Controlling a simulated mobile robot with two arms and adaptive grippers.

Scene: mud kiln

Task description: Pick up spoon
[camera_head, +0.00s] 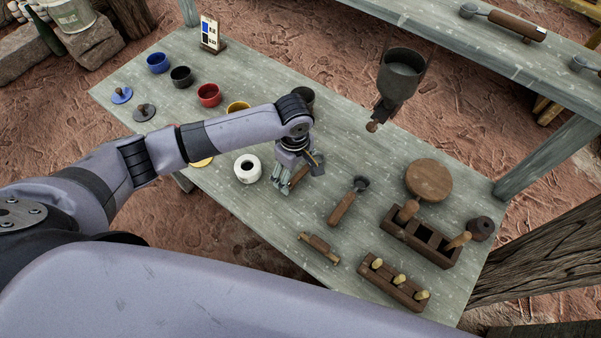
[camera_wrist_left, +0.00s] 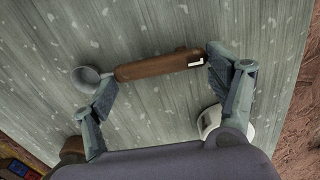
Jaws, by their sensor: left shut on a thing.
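My right gripper is not in view.
A white ring-shaped jar (camera_head: 248,168) stands close on the left. Blue (camera_head: 158,63) and red (camera_head: 209,94) cups stand farther left. A round wooden board (camera_head: 429,180) and tool racks (camera_head: 396,283) stand at the right.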

